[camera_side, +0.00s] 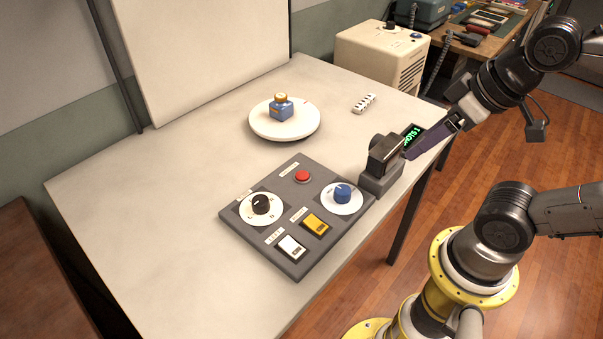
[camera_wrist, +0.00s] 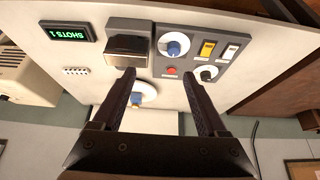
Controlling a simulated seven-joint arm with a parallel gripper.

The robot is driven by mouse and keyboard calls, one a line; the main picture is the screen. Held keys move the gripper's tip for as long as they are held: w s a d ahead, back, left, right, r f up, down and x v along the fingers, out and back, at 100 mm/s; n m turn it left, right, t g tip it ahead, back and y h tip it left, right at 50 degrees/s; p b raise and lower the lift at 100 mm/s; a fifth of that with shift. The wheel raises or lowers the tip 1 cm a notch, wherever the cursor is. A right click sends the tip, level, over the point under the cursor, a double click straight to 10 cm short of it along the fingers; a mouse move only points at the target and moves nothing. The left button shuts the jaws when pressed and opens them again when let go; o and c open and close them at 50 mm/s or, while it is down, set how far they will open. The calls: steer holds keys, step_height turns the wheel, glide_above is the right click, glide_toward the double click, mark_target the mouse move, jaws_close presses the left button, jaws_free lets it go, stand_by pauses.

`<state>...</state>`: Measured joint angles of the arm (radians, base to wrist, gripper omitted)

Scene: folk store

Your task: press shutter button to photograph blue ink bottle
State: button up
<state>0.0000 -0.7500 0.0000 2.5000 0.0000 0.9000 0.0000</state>
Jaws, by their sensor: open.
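The blue ink bottle (camera_side: 281,112) with an orange-gold cap stands upright on a round white turntable (camera_side: 258,128). The bottle is small and partly hidden in the wrist view. A grey control panel (camera_side: 283,218) carries a red round button (camera_side: 303,176), a black knob (camera_side: 261,204), a blue knob (camera_side: 343,193), a yellow switch (camera_side: 316,223) and a white switch (camera_side: 291,247). The panel's labels are too small to read. A dark camera (camera_side: 384,155) stands beside the panel. A screen (camera_wrist: 70,33) reads "SHOTS 1". My gripper (camera_wrist: 157,73) is open and empty, at the table's right edge by the camera.
A white backdrop (camera_side: 205,50) stands behind the turntable. A small white block with dark dots (camera_side: 364,103) lies at the back right. A beige box (camera_side: 382,60) stands beyond the table. The table's left and front areas are clear.

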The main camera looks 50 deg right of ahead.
jaws_close()
stand_by(1.5)
